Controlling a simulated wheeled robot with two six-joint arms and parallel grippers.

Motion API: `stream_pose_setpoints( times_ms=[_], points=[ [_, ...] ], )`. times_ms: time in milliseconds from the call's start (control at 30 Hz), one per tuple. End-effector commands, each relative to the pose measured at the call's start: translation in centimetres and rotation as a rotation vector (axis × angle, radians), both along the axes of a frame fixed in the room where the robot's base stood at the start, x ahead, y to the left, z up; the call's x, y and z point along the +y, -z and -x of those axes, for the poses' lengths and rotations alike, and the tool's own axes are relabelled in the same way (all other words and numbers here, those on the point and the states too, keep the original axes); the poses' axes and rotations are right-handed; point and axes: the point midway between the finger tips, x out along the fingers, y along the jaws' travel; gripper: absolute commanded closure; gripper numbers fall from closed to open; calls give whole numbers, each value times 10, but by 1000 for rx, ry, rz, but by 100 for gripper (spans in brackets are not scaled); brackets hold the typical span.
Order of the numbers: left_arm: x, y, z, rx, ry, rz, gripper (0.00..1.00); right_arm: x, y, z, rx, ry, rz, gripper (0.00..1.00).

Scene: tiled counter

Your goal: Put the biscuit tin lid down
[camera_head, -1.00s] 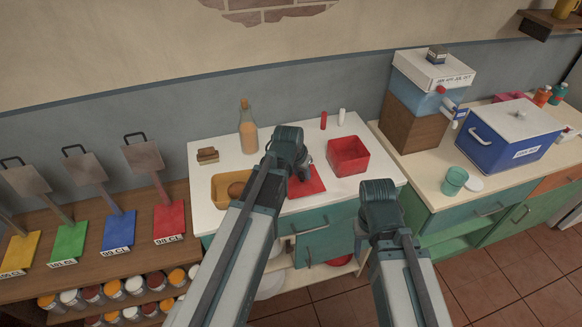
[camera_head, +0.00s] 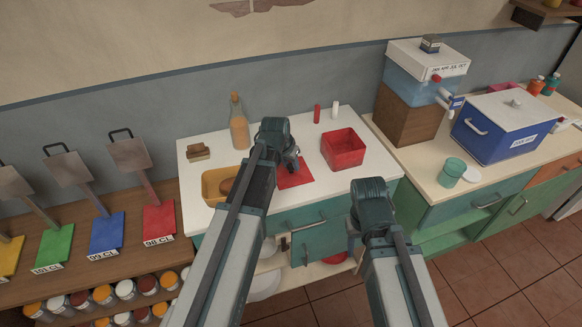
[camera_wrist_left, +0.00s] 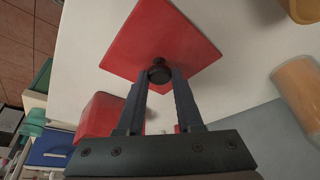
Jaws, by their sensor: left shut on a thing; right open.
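The biscuit tin lid (camera_head: 297,176) is a flat red square with a dark round knob (camera_wrist_left: 160,73). My left gripper (camera_head: 295,163) is shut on the knob, with the lid level and low over the white counter, left of the red tin. I cannot tell whether the lid touches the counter. In the left wrist view the lid (camera_wrist_left: 160,35) spreads beyond the fingertips (camera_wrist_left: 160,80). The open red biscuit tin (camera_head: 344,150) stands on the counter and also shows in the left wrist view (camera_wrist_left: 98,115). My right gripper (camera_head: 360,225) is open in front of the counter, its fingers mostly hidden.
Small red (camera_head: 317,114) and white (camera_head: 335,110) cylinders stand behind the tin. A blue box (camera_head: 500,132) and teal cup (camera_head: 451,172) are on the right counter.

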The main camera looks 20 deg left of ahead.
Motion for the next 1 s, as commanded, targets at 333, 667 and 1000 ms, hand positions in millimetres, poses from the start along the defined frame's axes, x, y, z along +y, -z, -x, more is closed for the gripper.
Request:
stream_pose_setpoints(
  times_ms=[333,667,1000],
  points=[
    [0,2,0,0,0,0,52,0,2,0,0,0,0,50],
    [0,2,0,0,0,0,35,0,2,0,0,0,0,50],
    [0,-12,4,0,0,0,35,0,-12,0,0,0,0,50]
  ],
)
